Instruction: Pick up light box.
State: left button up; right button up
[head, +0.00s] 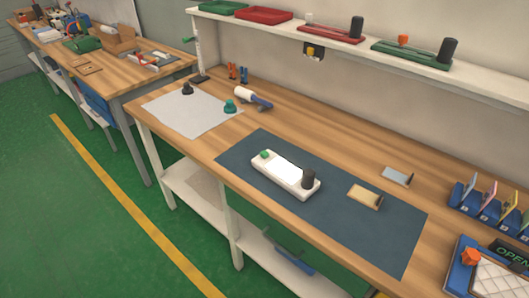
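A white box with a bright, glowing top, which looks like the light box (284,173), lies on the dark blue mat (237,157) on the near workbench. A small green piece (265,154) sits at its left end and a black cylinder (308,179) at its right end. Neither of my grippers is in the head view.
On the mat's right part lies a small tan plate (365,196); a grey plate (397,177) lies behind it. A white sheet (192,112) with knobs is left. A blue rack (487,210) stands right. A shelf (490,88) with trays runs above the bench.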

aim_at(302, 183)
jog(key=i+j, duration=0.7)
jog(key=j, duration=0.1)
